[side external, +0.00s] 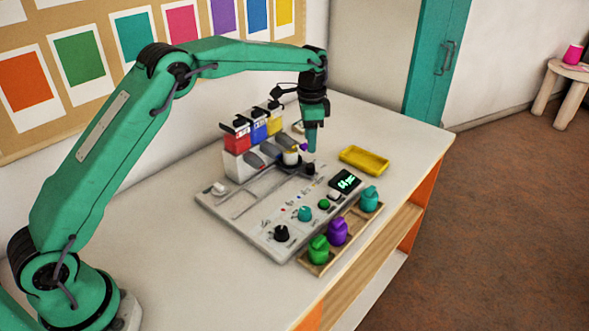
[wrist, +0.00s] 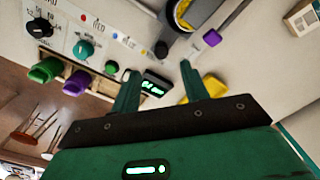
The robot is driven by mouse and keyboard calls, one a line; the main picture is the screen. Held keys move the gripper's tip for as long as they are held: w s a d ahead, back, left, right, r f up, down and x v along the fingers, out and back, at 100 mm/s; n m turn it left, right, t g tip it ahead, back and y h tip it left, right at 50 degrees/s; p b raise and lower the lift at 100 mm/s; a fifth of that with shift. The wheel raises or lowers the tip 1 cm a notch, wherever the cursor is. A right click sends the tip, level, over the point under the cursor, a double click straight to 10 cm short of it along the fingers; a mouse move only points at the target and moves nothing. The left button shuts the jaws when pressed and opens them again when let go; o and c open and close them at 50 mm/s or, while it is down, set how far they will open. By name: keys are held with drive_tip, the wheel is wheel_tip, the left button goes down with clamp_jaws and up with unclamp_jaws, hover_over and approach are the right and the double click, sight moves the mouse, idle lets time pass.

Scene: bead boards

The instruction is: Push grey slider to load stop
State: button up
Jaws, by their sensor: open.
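A light grey knob (side external: 219,188), which looks like the slider, sits at the left end of the panel (side external: 250,232), beside slots in its top. I cannot tell for sure that it is the grey slider, and no load stop mark is readable. My gripper (side external: 312,150) points down over the right back part of the panel, well right of that knob. A dark knob (side external: 310,168) is just below the fingertips. In the wrist view, my gripper (wrist: 158,67) has its fingers apart with nothing between them. The dark knob (wrist: 161,48) lies beyond the fingertips.
A yellow tray (side external: 364,160) lies right. Green, purple and teal pieces sit in a wooden rack (side external: 318,268) in front. A green display (side external: 346,182) is lit.

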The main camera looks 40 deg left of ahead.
sight(310, 165)
drive_tip(key=shift+w+f, duration=0.2)
drive_tip(key=shift+f, duration=0.2)
drive_tip(key=shift+f, duration=0.15)
drive_tip(key=shift+f, duration=3.75)
clamp_jaws()
